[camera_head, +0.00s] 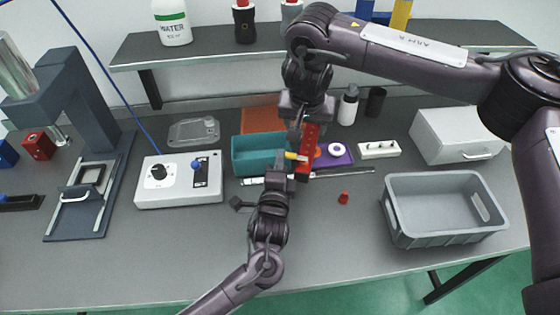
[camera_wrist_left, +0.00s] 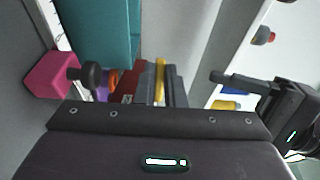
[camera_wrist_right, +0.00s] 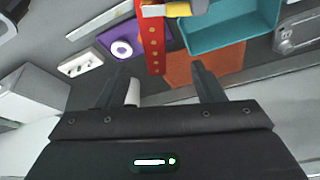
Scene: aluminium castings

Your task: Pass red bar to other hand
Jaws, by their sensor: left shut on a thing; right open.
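The red bar (camera_head: 311,138) stands roughly upright above the bench, with a row of small spots along its face. It also shows in the right wrist view (camera_wrist_right: 153,42). My left gripper (camera_head: 281,166) is left of its lower part, shut on a yellow piece (camera_head: 295,156) that meets the bar's side. The left wrist view shows the yellow piece (camera_wrist_left: 160,75) between the closed fingers, beside the red bar (camera_wrist_left: 128,80). My right gripper (camera_wrist_right: 157,75) is open above, its fingers on either side of the bar's near end. Whether they touch it is unclear.
Behind and below are a teal bin (camera_head: 262,168), an orange tray (camera_head: 258,120) and a purple block with a white ring (camera_head: 332,156). A grey crate (camera_head: 410,228) stands at right, a control box (camera_head: 180,195) at left. A small red piece (camera_head: 343,198) lies on the bench.

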